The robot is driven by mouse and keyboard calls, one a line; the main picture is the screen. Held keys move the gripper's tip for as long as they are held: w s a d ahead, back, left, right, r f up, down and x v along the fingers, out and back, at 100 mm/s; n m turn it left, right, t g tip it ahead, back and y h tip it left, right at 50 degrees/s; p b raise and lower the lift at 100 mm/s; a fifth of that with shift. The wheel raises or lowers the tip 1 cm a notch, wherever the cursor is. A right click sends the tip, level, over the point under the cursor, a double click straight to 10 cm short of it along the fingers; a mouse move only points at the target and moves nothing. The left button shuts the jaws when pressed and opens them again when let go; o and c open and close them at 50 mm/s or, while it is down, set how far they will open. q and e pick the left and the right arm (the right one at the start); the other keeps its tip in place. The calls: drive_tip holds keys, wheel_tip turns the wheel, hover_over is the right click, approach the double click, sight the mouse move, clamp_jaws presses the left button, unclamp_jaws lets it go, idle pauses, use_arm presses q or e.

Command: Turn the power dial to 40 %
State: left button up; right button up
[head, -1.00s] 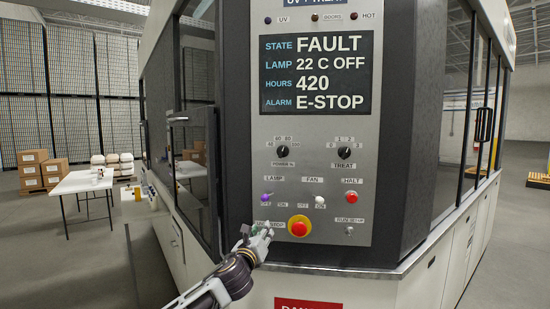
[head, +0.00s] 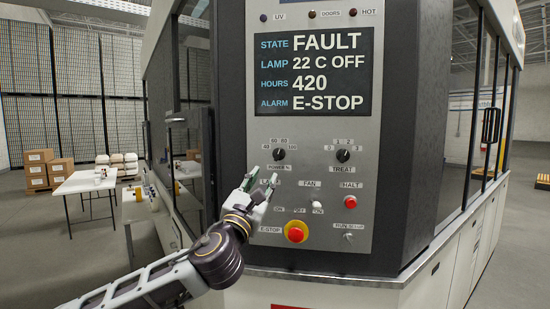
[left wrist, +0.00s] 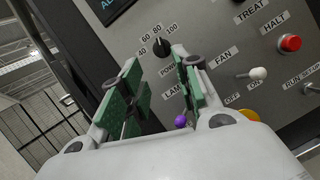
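The power dial (head: 279,154) is a black knob on the grey control panel (head: 318,135), ringed by marks for 40, 60, 80 and 100. Its pointer is too small to read. In the left wrist view the dial (left wrist: 162,51) sits just beyond the fingertips. My left gripper (head: 263,180) is below and slightly left of the dial, over the lamp switch area. In the left wrist view its green-padded fingers (left wrist: 157,75) are apart, with nothing between them. My right gripper is not in view.
The treat dial (head: 343,155) is to the right. The screen (head: 314,72) reads FAULT, E-STOP.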

use_arm(q)
drive_tip(key=shift+w+d, duration=0.1)
drive_tip(key=shift+w, duration=0.05)
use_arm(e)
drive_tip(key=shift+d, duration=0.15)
use_arm(q)
drive_tip(key=p, duration=0.2)
approach(278, 154)
drive_tip(key=shift+w, duration=0.85)
drive_tip(key=shift+r+x, duration=0.15)
drive_tip(key=shift+x, duration=1)
drive_tip(key=shift+r+x, duration=0.15)
drive_tip(key=shift+x, duration=1.05)
drive_tip(key=shift+d+p+x, duration=0.2)
drive_tip(key=shift+p+x, duration=0.2)
drive_tip(key=shift+x, duration=0.6)
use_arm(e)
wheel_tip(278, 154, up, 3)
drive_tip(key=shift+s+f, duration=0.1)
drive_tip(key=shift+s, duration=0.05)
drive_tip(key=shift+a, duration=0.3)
use_arm(q)
clamp_jaws()
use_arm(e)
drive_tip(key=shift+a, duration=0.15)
